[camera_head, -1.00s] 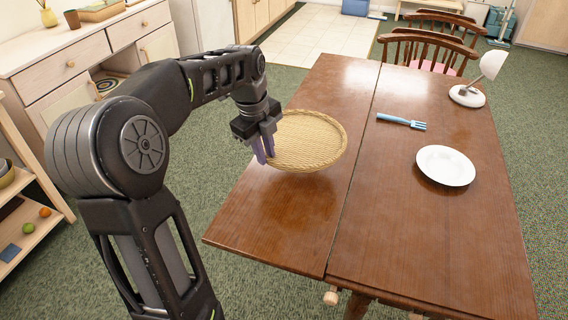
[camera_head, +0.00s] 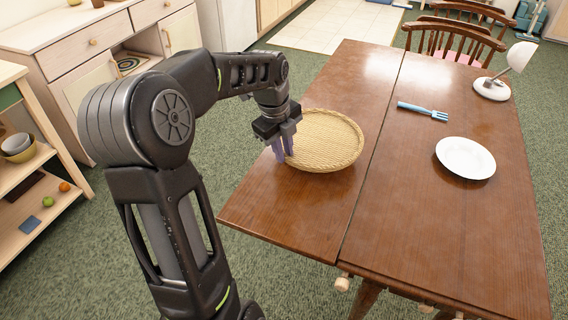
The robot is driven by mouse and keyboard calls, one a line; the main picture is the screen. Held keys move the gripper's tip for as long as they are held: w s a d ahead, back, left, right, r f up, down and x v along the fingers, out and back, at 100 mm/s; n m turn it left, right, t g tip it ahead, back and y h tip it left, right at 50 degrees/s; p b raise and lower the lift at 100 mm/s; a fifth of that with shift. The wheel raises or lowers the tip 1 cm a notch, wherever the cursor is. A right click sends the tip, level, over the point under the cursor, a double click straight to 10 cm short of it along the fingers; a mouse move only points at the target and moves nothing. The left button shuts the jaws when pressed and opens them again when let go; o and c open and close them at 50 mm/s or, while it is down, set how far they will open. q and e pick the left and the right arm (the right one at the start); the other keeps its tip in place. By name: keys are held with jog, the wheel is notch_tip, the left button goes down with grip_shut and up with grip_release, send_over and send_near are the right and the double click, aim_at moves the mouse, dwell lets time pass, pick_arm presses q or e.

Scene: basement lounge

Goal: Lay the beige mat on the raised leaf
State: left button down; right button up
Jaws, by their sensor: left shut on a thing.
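The beige mat (camera_head: 325,140) is a round woven disc with a thick braided rim. It is over the left leaf (camera_head: 285,215) of the brown wooden table, which is raised level with the main top. My left gripper (camera_head: 285,155) is shut on the mat's left rim, with its fingers pointing down. The mat looks about flat and very close to the leaf; I cannot tell whether it touches all round. My right gripper is not in view.
On the main tabletop (camera_head: 440,230) are a white plate (camera_head: 466,158), a blue fork (camera_head: 422,111) and a white lamp (camera_head: 492,88). Chairs (camera_head: 455,42) stand at the far end. A cabinet (camera_head: 110,60) and shelf (camera_head: 35,160) are at left. The leaf's near part is bare.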

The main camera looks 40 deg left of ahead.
aim_at(285, 173)
pick_arm(q)
jog(key=shift+f, duration=2.45)
jog(key=shift+f+b, duration=0.2)
jog(key=shift+b, duration=0.15)
jog(key=c, duration=1.3)
grip_release()
jog(key=shift+c, duration=0.2)
jog(key=shift+r, duration=0.2)
notch_tip(285, 173, up, 12)
jog(key=s+p, duration=0.1)
jog(key=s, duration=0.1)
jog(key=shift+s+f, duration=0.1)
